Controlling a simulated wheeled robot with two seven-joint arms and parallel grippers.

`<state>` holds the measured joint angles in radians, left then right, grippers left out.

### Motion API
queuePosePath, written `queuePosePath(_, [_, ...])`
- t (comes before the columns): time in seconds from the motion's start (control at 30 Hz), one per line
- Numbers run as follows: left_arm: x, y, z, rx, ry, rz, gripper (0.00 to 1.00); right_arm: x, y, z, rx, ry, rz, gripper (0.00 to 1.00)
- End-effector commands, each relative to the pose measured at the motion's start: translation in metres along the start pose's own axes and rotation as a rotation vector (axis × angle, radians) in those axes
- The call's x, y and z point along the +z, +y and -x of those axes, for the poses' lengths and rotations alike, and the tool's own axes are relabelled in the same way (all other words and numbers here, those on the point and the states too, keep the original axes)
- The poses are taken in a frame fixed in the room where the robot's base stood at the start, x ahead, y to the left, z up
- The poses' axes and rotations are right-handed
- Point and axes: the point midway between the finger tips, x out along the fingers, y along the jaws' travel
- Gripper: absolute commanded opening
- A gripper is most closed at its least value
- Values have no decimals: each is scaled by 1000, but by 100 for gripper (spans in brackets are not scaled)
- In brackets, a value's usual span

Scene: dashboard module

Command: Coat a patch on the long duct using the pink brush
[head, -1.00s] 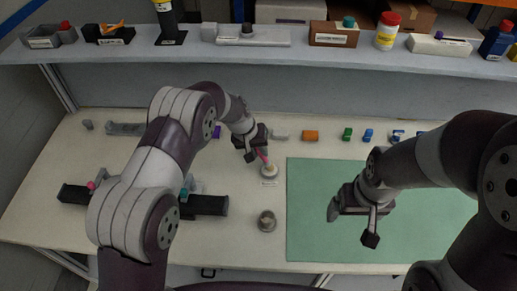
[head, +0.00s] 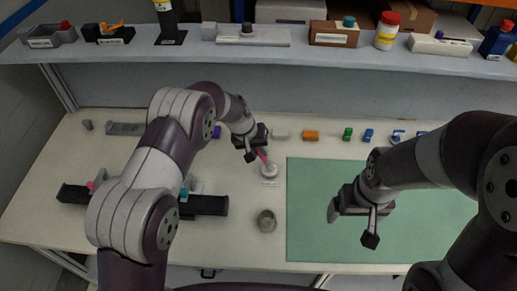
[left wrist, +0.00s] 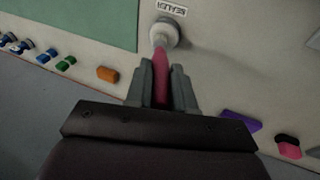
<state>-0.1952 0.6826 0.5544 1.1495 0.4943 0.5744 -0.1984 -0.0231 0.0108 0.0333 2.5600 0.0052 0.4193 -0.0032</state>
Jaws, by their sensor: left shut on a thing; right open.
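My left gripper (head: 251,143) is shut on the pink brush (head: 262,157), which points down at the small white pot (head: 269,172). In the left wrist view the brush (left wrist: 162,85) lies between the fingers, and its tip meets the top of the pot (left wrist: 165,33), beside a label reading SEALER. How deep the tip sits cannot be told. A long black bar (head: 208,205), seemingly the long duct, lies at the left, its middle hidden by my left arm. My right gripper (head: 353,222) is open and empty above the green mat.
The green mat (head: 305,245) covers the right of the table (head: 235,240). An orange block (head: 311,136) and several small coloured parts line the back. A loaded shelf (head: 290,59) runs behind.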

Motion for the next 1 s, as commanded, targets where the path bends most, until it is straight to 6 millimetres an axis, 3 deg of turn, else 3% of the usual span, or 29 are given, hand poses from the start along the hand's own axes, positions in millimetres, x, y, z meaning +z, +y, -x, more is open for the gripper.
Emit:
queuePosePath(0.63, [-11,20,62,0,-1,0,0,-5,0,42,0,0,0,90])
queuePosePath(1.0, [-12,21,65,0,-1,0,0,-5,0,43,0,0,0,90])
